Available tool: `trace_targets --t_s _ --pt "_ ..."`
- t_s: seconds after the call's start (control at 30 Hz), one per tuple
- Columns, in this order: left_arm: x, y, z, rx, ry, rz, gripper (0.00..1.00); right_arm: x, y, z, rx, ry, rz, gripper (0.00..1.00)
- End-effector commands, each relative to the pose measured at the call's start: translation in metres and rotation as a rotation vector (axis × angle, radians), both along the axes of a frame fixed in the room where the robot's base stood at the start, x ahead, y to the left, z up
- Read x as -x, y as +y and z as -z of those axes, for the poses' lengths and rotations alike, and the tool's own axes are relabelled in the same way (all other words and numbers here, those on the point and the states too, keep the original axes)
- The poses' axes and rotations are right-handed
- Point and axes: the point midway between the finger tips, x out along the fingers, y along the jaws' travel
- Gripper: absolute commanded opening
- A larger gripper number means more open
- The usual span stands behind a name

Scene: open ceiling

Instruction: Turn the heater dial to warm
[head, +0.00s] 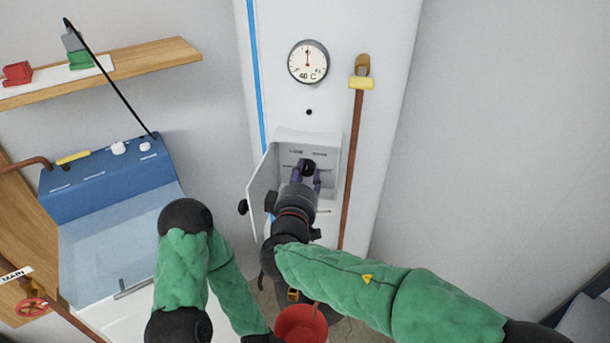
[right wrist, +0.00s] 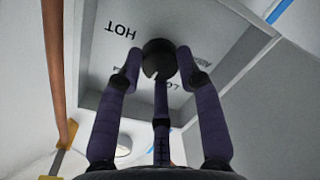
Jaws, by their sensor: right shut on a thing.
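The heater dial (head: 309,166) is a small black knob inside an open recessed box (head: 333,180) on the white heater. My right gripper (head: 307,178) reaches into the box and is shut on the dial. In the right wrist view its purple fingers (right wrist: 157,75) meet the black dial (right wrist: 158,47) from both sides. The panel lettering is upside down there: HOT is readable at upper left, and other labels at right are partly hidden by the fingers. I cannot make out which label the dial points to. My left arm is folded low; its gripper is out of view.
The box's door (head: 261,190) hangs open to the left, beside my right wrist. A round gauge (head: 308,62) marked 40 C is above. A copper pipe (head: 352,170) with a yellow tag runs down at right. A blue-topped basin (head: 110,175) stands left; a red bucket (head: 301,324) is below.

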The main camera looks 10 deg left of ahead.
Motion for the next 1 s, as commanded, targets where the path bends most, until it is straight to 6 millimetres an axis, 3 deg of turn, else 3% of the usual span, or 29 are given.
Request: trace_targets --t_s 0.5,1.0 --pt "0.0 0.0 0.0001 0.0 0.0 0.0 0.0 0.0008 0.001 0.0017 -0.378 0.005 -0.005 0.04" --pt "0.0 0.0 0.0 0.0 0.0 0.0 0.0 0.0008 0.0009 0.0007 -0.478 0.003 -0.006 0.04"
